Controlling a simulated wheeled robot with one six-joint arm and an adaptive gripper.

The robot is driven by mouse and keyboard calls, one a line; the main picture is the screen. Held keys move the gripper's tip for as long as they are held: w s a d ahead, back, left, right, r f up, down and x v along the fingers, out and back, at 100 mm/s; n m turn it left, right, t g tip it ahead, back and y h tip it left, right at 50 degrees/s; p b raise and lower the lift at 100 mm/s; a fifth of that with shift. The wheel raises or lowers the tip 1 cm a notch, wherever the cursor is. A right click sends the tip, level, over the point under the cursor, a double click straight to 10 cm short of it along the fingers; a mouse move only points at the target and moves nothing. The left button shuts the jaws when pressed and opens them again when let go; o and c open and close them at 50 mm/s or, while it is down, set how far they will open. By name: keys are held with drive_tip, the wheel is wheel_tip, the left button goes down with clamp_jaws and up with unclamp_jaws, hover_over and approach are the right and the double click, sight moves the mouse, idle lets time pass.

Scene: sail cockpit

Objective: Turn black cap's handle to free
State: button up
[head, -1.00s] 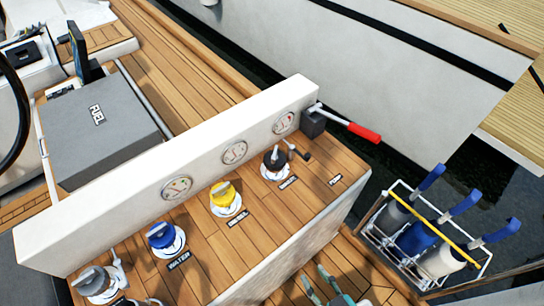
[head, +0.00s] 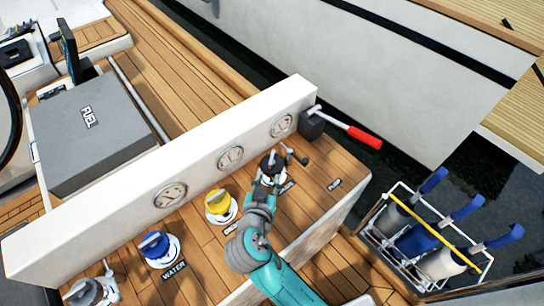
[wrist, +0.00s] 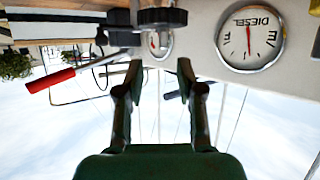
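The black cap (head: 271,160) sits on a white ring on the wooden deck, in front of the rightmost gauge. My arm now partly covers it in the head view. A dark handle piece sticks out to its right. In the upside-down wrist view, a dark round part that looks like the cap (wrist: 162,18) is at the top, beyond the fingertips. My gripper (head: 268,182) is at the near side of the cap. In the wrist view my gripper (wrist: 159,66) has its two fingers apart with nothing between them. Whether they touch the cap is hidden.
A yellow cap (head: 219,201), a blue cap (head: 155,245) and a grey cap (head: 88,291) stand to the left. A white panel with gauges (head: 230,158) rises behind. A red-handled lever (head: 364,136) juts out right.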

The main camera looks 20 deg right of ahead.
sight(271, 159)
drive_tip(key=shift+m, duration=0.4)
drive_tip(key=x, duration=0.7)
drive_tip(key=r+x, duration=0.1)
drive_tip(key=x, duration=0.2)
drive_tip(key=shift+w+d, duration=0.1)
drive_tip(key=shift+w, duration=0.5)
clamp_jaws()
